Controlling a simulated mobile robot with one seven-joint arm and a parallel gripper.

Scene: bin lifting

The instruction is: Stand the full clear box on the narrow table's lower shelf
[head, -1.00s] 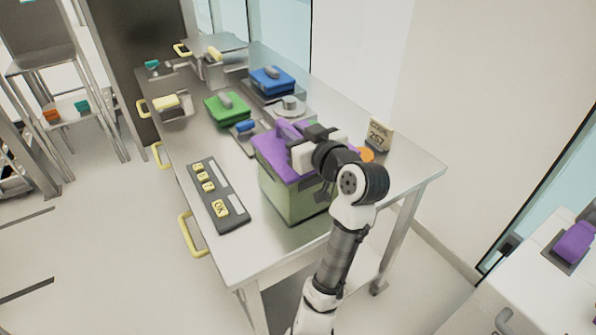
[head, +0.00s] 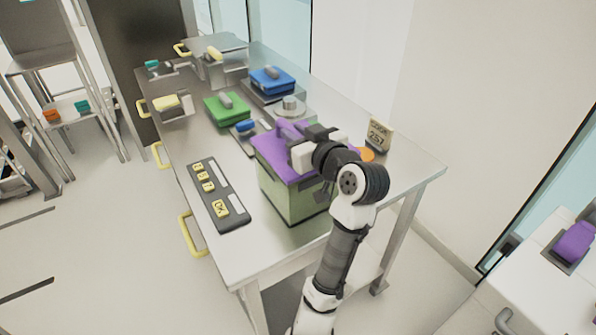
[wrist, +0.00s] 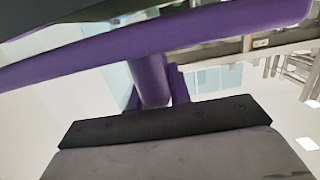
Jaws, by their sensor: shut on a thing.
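The clear box (head: 290,200) has see-through walls with green showing inside, and a purple lid (head: 270,148). It stands upright on the steel table, near its front edge. My gripper (head: 304,150) is at the top of the box, shut on its purple handle; the fingers partly hide the grip. In the wrist view a purple bar and post (wrist: 150,80) show close to the dark gripper body. A narrow table (head: 40,60) at the far left has a lower shelf (head: 68,122) with small orange and teal things on it.
The steel table (head: 230,255) also bears a keypad panel (head: 218,195), a green-lidded box (head: 226,108), a blue-lidded box (head: 272,80) and a number sign (head: 379,135). Yellow handles (head: 190,235) stick out on its left side. Floor (head: 100,230) to the left is open.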

